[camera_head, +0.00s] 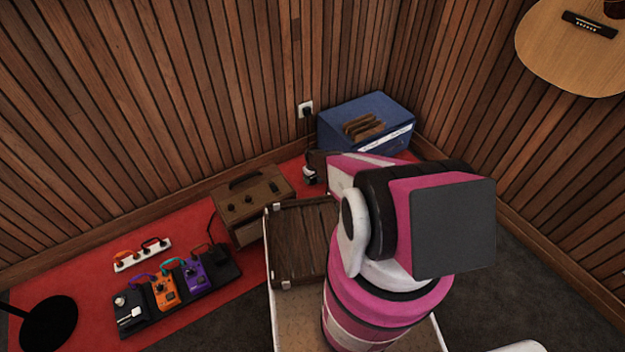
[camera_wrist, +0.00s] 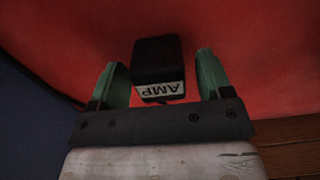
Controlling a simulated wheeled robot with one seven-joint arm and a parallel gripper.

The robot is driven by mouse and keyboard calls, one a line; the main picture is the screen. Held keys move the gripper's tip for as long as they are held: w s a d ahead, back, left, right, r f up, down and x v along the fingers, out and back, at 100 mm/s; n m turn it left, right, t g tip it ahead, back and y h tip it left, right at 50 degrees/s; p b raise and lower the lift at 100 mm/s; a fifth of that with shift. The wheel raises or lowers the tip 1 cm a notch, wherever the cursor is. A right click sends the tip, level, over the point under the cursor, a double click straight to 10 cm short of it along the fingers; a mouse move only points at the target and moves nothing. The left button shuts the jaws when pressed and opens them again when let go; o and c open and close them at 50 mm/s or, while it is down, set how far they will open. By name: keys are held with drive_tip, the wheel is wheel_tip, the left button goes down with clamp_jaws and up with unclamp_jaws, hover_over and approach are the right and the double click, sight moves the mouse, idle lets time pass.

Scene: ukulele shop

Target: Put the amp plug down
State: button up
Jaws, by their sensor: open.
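The amp plug (camera_wrist: 158,60) is a black block with a white label reading "AMP". In the wrist view it is over the red carpet, between the two green fingers of my gripper (camera_wrist: 160,68). The fingers are open, with a gap on each side of the plug. The plug seems to rest on the carpet, but its underside is hidden. In the head view my gripper is low near the carpet, in front of the blue amp (camera_head: 350,122), mostly hidden by my arm. I cannot make out the plug clearly there.
A brown amp (camera_head: 238,222) stands left of my gripper. A pedalboard (camera_head: 130,318) with coloured pedals and a white power strip (camera_head: 142,254) lie on the red carpet (camera_head: 60,278). A wall outlet (camera_head: 306,108) holds a black plug. A guitar (camera_head: 560,50) hangs at the right.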

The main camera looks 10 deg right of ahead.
wheel_tip(320, 180, up, 11)
drive_tip(key=s+r+m, duration=0.1)
drive_tip(key=s+r, duration=0.8)
drive_tip(key=r, duration=0.5)
drive_tip(key=s+r+m, duration=0.2)
drive_tip(key=s+r, duration=0.7)
drive_tip(key=r, duration=0.5)
drive_tip(key=s+r+m, duration=0.1)
drive_tip(key=s+r, duration=0.8)
drive_tip(key=r, duration=0.5)
drive_tip(key=shift+s+r+m, duration=0.2)
drive_tip(key=shift+s+m, duration=0.05)
drive_tip(key=shift+m, duration=0.05)
